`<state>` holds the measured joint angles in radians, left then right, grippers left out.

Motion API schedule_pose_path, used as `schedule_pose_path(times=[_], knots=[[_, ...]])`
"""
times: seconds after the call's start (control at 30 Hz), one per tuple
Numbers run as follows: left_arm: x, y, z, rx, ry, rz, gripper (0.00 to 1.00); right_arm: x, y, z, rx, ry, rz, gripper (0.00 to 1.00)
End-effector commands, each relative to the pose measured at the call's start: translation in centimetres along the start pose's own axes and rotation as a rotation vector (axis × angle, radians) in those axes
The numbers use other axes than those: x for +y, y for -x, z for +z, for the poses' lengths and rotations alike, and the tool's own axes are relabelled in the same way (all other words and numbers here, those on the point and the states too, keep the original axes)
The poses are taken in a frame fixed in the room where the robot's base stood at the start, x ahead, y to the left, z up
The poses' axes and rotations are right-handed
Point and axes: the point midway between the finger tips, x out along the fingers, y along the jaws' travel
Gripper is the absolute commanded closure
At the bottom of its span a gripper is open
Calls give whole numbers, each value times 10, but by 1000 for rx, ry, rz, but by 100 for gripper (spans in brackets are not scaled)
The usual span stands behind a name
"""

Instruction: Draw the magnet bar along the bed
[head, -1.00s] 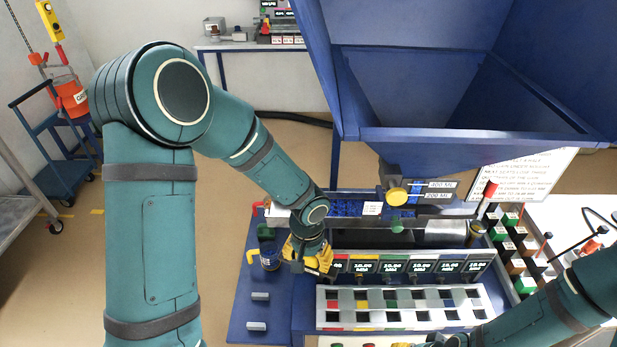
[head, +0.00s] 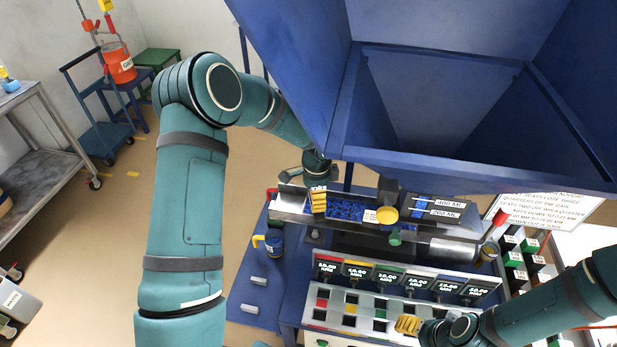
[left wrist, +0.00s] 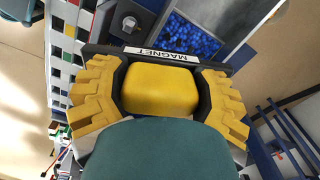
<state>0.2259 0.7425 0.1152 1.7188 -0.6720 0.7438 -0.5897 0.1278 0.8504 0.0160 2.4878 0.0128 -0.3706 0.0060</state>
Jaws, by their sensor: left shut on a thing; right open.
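The magnet bar (left wrist: 165,54) is a dark bar with a white MAGNET label and a yellow block handle (left wrist: 160,88). My left gripper (left wrist: 158,85) is shut on that handle, with a yellow finger on each side. In the head view my left gripper (head: 318,202) is at the left end of the bed (head: 346,209), a long trough of blue grains. The bar itself is mostly hidden there. The left wrist view shows the blue grains (left wrist: 190,38) just beyond the bar. My right gripper (head: 409,325) is open and empty over the front compartments.
A big blue hopper (head: 450,175) overhangs the bed from behind.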

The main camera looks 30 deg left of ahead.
Motion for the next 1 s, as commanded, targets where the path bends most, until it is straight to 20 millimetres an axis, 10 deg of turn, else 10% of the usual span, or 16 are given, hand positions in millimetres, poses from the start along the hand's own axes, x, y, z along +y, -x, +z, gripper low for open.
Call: schedule_pose_path(times=[0.3, 1.0], knots=[[-46, 3, 12, 9, -316, 8, 70, -5, 14, -6, 13, -4, 1, 36], [-49, -34, 12, 10, -355, 9, 70, 3, -8, 3, -5, 2, 0, 36]])
